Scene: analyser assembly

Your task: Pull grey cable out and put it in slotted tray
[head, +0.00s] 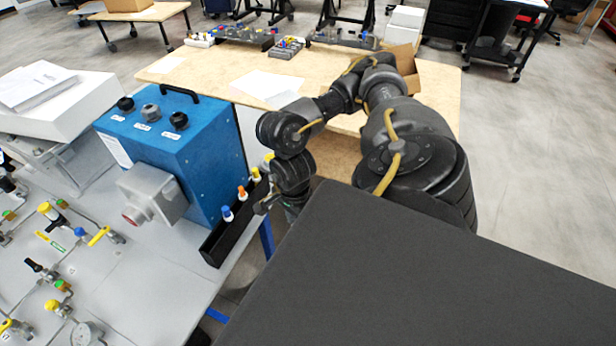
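A blue box (190,148) with a black handle stands on the grey panel. Three round plug-like parts sit in its top: black, grey in the middle (151,112), and black. I cannot make out a loose grey cable. A long narrow black tray (222,243) runs along the panel edge, right of the box. Blue (227,213), orange (242,192) and yellow (256,175) capped pieces stand in it. My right gripper (262,207) is beside the tray's right side, partly hidden by its own arm; its fingers are too small to judge. My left gripper is out of view.
A grey block with a red round front (140,205) juts from the blue box. Valves and pipes cover the panel at left. A white box with papers (55,98) stands behind. A wooden table (320,70) holds papers, part trays and a cardboard box.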

